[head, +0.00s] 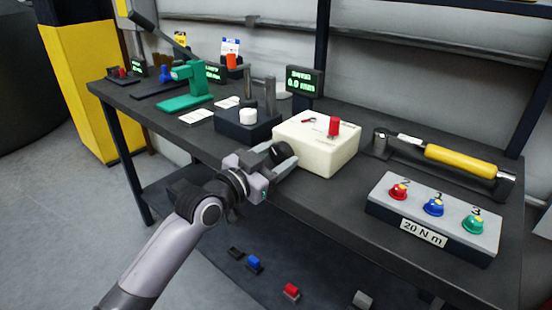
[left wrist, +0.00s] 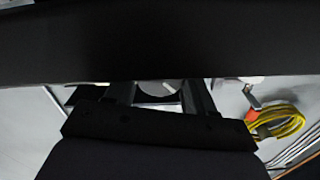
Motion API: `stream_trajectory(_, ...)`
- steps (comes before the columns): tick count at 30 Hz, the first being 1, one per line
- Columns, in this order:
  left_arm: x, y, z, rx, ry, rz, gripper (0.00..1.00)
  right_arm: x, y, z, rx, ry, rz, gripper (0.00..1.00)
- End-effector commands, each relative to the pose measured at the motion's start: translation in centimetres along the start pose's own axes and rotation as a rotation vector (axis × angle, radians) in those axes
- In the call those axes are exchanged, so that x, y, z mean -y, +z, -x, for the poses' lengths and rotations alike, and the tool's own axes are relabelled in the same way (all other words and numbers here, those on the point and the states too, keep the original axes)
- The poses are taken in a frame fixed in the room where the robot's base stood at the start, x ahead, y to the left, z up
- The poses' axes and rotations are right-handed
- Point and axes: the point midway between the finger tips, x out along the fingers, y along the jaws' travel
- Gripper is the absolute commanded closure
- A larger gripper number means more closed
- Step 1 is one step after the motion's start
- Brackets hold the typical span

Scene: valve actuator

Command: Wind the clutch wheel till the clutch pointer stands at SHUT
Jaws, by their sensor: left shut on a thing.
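The cream actuator box (head: 318,148) stands at the table's front edge in the head view. A red upright knob (head: 333,128) and a small red pointer-like mark (head: 309,120) are on its top; the lettering there is too small to read. My left gripper (head: 284,158) is at the box's front left side, shut on a dark round part that I take for the clutch wheel (head: 281,150), mostly hidden by the fingers. In the left wrist view a grey round face with a pale line (left wrist: 160,89) shows between the fingers. My right gripper is not in view.
Right of the box lie a yellow-handled torque wrench (head: 460,160) and a grey panel with three coloured knobs (head: 432,220). Left are a dark block with posts (head: 247,125) and a green press (head: 190,88). A display (head: 303,82) reads 0.0 mm. Small blocks lie on the lower shelf.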

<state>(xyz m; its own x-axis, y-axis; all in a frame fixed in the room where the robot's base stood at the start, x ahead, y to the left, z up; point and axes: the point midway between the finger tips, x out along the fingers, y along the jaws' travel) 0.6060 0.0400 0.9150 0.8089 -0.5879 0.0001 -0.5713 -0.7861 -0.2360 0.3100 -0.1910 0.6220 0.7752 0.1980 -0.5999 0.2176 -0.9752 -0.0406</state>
Motion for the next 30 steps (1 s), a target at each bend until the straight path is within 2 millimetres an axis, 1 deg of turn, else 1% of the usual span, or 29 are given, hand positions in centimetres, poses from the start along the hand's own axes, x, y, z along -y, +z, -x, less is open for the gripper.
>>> stream_trajectory(7,0.01,0.05,0.01,0.002,0.000,-0.082,0.76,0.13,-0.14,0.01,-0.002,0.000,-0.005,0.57)
stream_trajectory(22,-0.01,0.07,0.00,0.002,0.001,-0.099,0.76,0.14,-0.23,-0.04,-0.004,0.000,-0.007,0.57)
stream_trajectory(23,0.00,0.07,0.00,0.002,0.000,-0.099,0.36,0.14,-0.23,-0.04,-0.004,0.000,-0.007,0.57)
stream_trajectory(24,-0.01,0.06,0.00,0.002,0.000,-0.098,0.23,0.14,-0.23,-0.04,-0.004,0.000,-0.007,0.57)
stream_trajectory(25,0.00,0.06,0.00,0.002,0.000,-0.098,0.20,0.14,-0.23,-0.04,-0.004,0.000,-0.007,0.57)
stream_trajectory(30,0.00,0.04,0.00,0.001,0.000,-0.098,0.20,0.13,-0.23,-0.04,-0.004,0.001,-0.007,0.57)
